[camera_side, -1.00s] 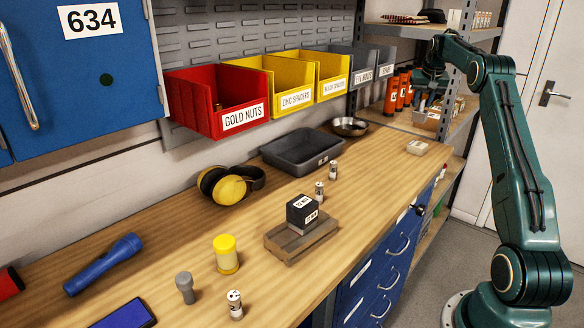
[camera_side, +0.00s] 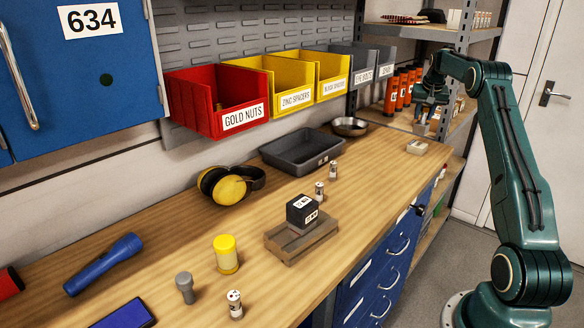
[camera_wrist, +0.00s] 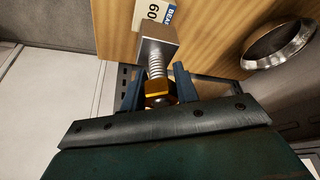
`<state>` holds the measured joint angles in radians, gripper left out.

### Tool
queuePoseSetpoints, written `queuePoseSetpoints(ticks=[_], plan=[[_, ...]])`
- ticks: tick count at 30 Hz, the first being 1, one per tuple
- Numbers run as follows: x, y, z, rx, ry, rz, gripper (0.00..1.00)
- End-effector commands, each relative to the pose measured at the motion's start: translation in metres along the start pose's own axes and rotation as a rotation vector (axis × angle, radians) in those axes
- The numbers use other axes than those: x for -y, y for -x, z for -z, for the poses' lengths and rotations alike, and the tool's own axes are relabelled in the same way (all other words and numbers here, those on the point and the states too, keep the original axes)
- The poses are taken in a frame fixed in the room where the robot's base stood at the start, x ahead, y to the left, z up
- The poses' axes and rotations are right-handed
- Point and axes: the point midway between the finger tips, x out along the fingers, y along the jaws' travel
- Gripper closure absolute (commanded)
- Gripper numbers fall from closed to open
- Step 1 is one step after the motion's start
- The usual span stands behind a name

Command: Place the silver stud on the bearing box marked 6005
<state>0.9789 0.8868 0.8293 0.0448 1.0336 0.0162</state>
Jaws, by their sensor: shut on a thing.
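In the wrist view my gripper (camera_wrist: 158,88) is shut on the stud (camera_wrist: 158,45). It has a silver block-shaped head, a threaded shank and a gold-coloured hex part between the blue fingers. A pale box (camera_wrist: 143,14) with a blue strip shows behind the head; only part of its lettering, "BEA" and "60", is readable. In the side view the pale box (camera_side: 417,147) lies at the far right end of the bench. My gripper (camera_side: 423,118) is above and behind it there, and the stud is too small to make out clearly.
A metal bowl (camera_side: 349,126) and a grey tray (camera_side: 302,163) stand left of the box. Small cylinders (camera_side: 333,169), a black cube on a wooden stand (camera_side: 301,243) and yellow earmuffs (camera_side: 231,184) are farther along the bench. A shelf rack (camera_side: 463,75) stands behind my gripper.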

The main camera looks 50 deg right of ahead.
Motion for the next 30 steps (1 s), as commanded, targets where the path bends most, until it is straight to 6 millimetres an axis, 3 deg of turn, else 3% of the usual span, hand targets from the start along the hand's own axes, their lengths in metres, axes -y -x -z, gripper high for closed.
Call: queuePoseSetpoints(ticks=[7, 18, 30], plan=[[0.000, -0.004, -0.002, -0.002, 0.000, 0.000, 1.00], [0.000, -0.035, -0.014, -0.003, 0.000, 0.001, 1.00], [0.000, -0.038, -0.015, -0.003, 0.000, 0.001, 1.00]])
